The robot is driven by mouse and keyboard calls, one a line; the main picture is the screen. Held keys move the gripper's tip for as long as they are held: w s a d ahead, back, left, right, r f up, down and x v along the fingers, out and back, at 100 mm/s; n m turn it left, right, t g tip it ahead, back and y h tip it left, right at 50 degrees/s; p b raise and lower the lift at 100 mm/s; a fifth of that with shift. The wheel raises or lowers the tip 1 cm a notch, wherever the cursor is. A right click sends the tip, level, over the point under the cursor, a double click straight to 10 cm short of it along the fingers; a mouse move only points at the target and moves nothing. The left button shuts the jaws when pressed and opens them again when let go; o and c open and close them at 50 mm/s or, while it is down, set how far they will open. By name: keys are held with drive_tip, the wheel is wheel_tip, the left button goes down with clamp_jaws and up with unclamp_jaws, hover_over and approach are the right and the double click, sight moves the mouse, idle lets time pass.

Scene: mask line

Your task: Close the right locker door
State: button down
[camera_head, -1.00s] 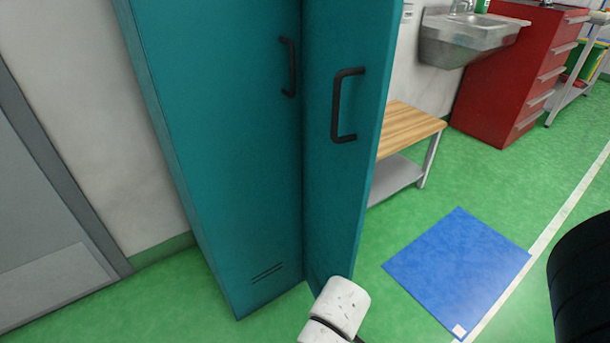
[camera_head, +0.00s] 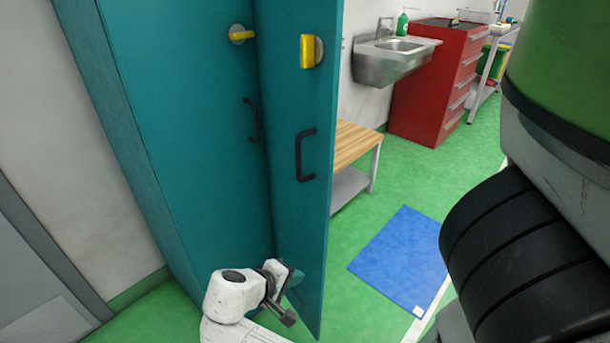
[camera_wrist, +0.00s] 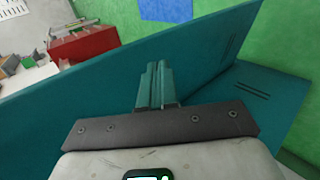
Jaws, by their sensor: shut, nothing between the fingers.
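The right locker door (camera_head: 290,205) is teal and stands ajar, at an angle to the left door (camera_head: 195,130). It has a black handle (camera_head: 306,155) and a yellow latch (camera_head: 308,51). My gripper (camera_head: 292,277) is low in front of the right door, near its bottom. In the wrist view my gripper (camera_wrist: 155,85) has its fingers together and empty. The right door's panel (camera_wrist: 75,85) fills much of that view behind the fingers. I cannot tell whether the fingertips touch it.
A wooden-topped bench (camera_head: 357,146) stands to the right of the lockers. A steel sink (camera_head: 392,62) and a red drawer cabinet (camera_head: 432,85) are behind it. A blue mat (camera_head: 400,258) lies on the open green floor. A grey door (camera_head: 30,270) is at left.

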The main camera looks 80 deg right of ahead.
drive_tip(key=w+r+m+g+h+p, duration=0.3)
drive_tip(key=r+p, duration=0.4)
drive_tip(key=r, duration=0.6)
drive_tip(key=g+h+p, duration=0.1)
drive_tip(key=g+p, duration=0.3)
drive_tip(key=p, duration=0.1)
approach(321, 187)
drive_tip(key=shift+p+x, duration=0.95)
drive_tip(key=shift+x, duration=2.45)
drive_tip(key=shift+s, duration=0.1)
